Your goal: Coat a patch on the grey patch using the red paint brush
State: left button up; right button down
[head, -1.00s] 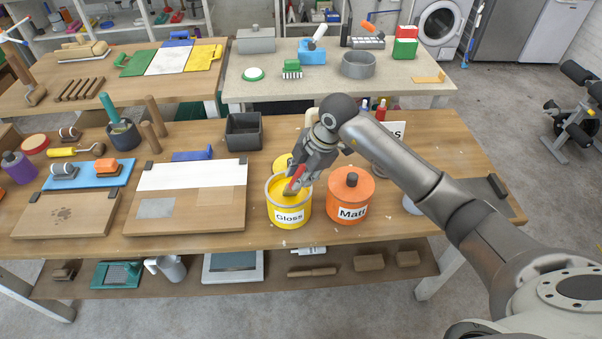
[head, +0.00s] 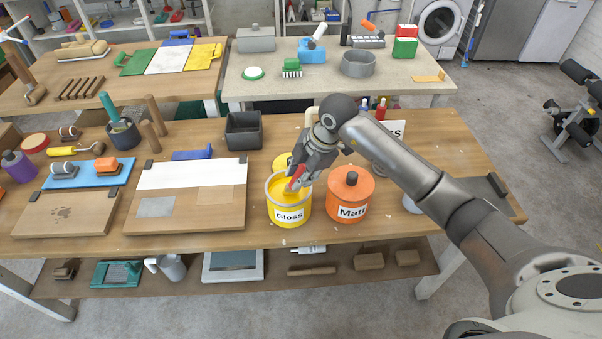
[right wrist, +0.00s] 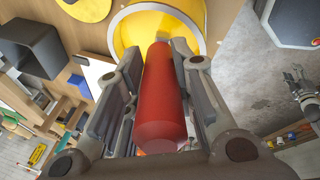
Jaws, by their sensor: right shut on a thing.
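My right gripper (head: 305,172) is shut on the red paint brush (head: 296,178) above the open yellow Gloss can (head: 288,214). The brush's lower end is at the can's mouth, over the yellow paint; how deep it sits is hard to tell. In the right wrist view the red handle (right wrist: 163,95) lies between the fingers, with the can's rim (right wrist: 197,20) beyond it. The grey patch (head: 156,207) is on the wooden board (head: 190,222) left of the can, beside a tan patch (head: 215,196) and below a white strip (head: 190,174). My left gripper is not in view.
The orange Matt can (head: 350,197) stands lidded, just right of the Gloss can. A dark square box (head: 244,131) stands behind. The space above the patch board is clear.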

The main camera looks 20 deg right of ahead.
jog(key=shift+r+p, duration=2.85)
jog(key=shift+r, duration=0.65)
jog(key=shift+f, duration=0.1)
